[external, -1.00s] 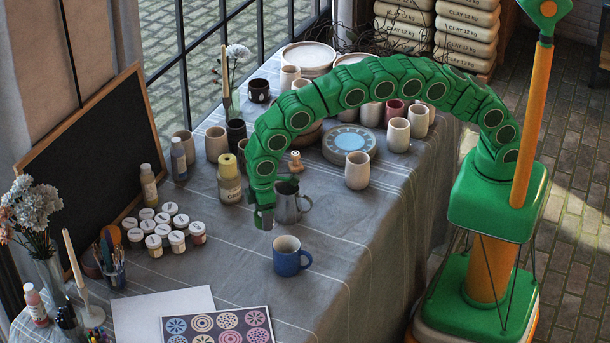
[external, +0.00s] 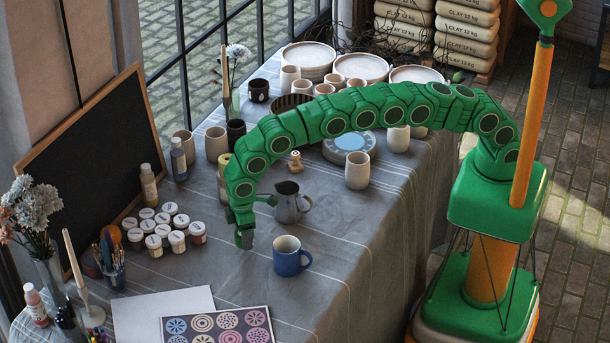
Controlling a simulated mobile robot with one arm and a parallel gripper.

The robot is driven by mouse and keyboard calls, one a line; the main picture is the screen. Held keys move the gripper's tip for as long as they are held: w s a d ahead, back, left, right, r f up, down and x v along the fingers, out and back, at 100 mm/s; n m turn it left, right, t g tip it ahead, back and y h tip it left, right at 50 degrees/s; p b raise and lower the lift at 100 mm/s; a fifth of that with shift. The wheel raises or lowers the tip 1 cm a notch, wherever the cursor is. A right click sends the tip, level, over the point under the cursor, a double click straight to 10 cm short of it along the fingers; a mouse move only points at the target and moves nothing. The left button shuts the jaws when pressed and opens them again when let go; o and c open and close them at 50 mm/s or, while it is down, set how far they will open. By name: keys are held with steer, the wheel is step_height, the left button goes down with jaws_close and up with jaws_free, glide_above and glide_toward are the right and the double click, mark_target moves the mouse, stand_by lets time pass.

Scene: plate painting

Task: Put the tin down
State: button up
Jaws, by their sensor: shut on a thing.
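My gripper (external: 244,238) points down, low over the grey cloth, just left of the blue mug. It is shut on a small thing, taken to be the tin. The fingers and their dark grey tips hide most of it, so its shape and markings cannot be made out. I cannot tell whether it touches the cloth.
The blue mug (external: 288,260) stands close on the right, and a grey metal jug (external: 289,205) behind it. Several lidded paint jars (external: 177,241) stand to the left. A patterned sheet (external: 218,328) and white paper (external: 160,315) lie in front. Bare cloth (external: 225,275) lies between.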

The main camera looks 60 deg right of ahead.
steer(key=shift+w+a+f, duration=0.25)
steer(key=shift+f, duration=1.55)
steer(key=shift+f, duration=0.15)
steer(key=o, duration=1.1)
steer(key=shift+o, duration=0.2)
step_height(320, 180, up, 12)
steer(key=shift+r, duration=0.15)
